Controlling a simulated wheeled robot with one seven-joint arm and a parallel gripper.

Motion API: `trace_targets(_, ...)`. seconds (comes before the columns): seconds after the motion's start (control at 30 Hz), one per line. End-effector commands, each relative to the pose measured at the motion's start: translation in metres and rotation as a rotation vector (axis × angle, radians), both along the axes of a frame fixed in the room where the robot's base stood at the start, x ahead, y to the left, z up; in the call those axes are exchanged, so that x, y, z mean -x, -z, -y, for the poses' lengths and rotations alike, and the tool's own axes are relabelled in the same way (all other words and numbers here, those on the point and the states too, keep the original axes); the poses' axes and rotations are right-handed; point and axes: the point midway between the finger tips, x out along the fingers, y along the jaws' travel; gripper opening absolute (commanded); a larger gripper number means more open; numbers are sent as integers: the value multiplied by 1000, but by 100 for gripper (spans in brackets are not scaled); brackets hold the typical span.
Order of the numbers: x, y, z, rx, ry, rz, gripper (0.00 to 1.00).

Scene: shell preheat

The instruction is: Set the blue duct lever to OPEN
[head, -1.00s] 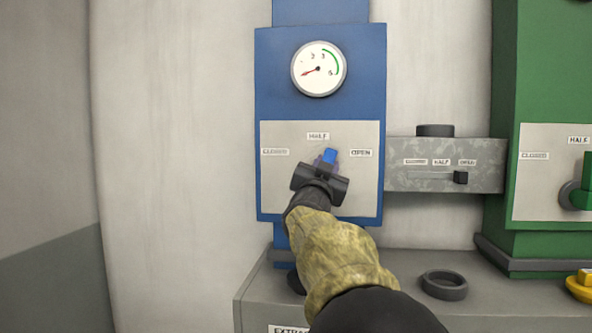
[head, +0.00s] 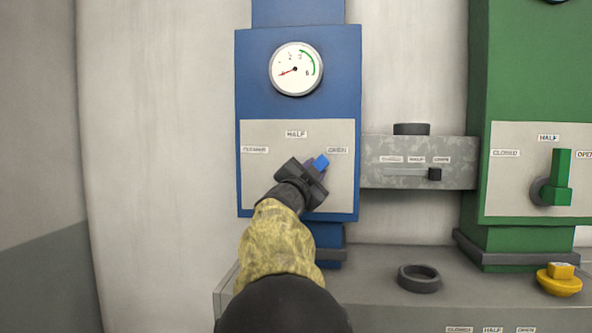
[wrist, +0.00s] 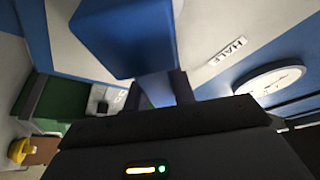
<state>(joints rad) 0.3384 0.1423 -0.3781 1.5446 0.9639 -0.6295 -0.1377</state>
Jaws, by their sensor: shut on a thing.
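The blue duct lever (head: 321,161) sits on the pale plate (head: 256,196) of the blue duct, with CLOSED at left, HALF at top and OPEN (head: 338,150) at right. The lever's blue end points up and right, close to the OPEN label. My gripper (head: 312,171) is shut on the lever and hides most of its lower part and pivot. In the wrist view, the lever's blue block (wrist: 125,35) fills the space before the jaws.
A gauge (head: 296,69) is above the plate. To the right are a grey slider box (head: 420,160) and a green duct with a green lever (head: 556,180). A dark ring (head: 419,278) and a yellow knob (head: 559,280) are on the grey ledge below.

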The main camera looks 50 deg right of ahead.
Motion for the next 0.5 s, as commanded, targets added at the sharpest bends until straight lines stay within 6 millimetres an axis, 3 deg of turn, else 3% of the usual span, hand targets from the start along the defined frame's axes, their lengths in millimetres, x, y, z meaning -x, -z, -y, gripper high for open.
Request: trace_targets(0.5, 8, 4, 8, -19, 17, 19, 0)
